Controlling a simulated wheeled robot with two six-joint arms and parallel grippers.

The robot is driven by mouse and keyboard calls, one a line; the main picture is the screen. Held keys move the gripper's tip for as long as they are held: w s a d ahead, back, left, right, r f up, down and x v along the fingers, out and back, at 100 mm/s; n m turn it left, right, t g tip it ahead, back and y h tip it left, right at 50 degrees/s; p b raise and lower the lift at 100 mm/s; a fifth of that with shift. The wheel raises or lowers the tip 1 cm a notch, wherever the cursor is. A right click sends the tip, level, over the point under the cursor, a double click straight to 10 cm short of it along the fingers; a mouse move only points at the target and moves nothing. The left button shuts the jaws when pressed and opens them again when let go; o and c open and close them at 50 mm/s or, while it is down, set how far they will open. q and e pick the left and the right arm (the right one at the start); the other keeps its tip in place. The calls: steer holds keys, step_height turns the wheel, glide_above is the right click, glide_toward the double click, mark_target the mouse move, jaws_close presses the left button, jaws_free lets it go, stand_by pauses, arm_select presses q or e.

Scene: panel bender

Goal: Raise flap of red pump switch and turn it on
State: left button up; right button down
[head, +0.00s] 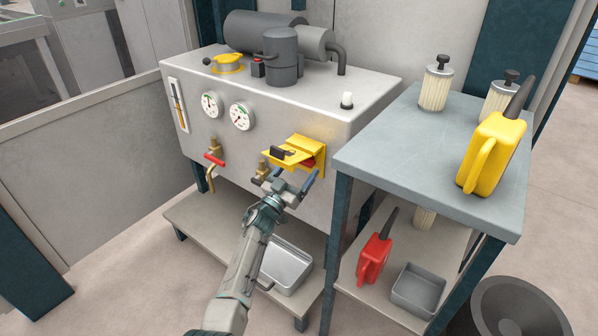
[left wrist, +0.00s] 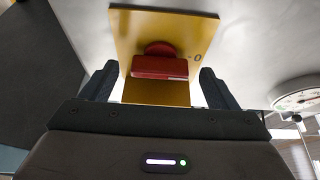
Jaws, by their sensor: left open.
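The pump switch is a yellow plate (left wrist: 195,35) on the front of the grey machine, with a red handle (left wrist: 160,67). The handle lies crosswise in the left wrist view, and a "0" mark shows on the plate beside it. The yellow flap (head: 287,157) sticks out from the panel above the handle and has a black tab at its front. My left gripper (head: 290,181) is open and empty just below and in front of the switch. In the left wrist view the handle appears between the two fingers (left wrist: 158,86); contact cannot be told. My right gripper is not in view.
Two gauges (head: 242,116) and a red-handled brass tap (head: 214,158) are left of the switch. A second brass valve (head: 262,170) sits close to my gripper. A grey-topped table (head: 385,150) with a yellow can (head: 490,152) stands close on the right. A metal tray (head: 290,265) lies below.

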arm_select(q)
steer(key=shift+w+d+r, duration=0.15)
steer(key=shift+w+d, duration=0.1)
steer(key=shift+w, duration=0.05)
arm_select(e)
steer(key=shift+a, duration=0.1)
arm_select(q)
steer(key=c, duration=1)
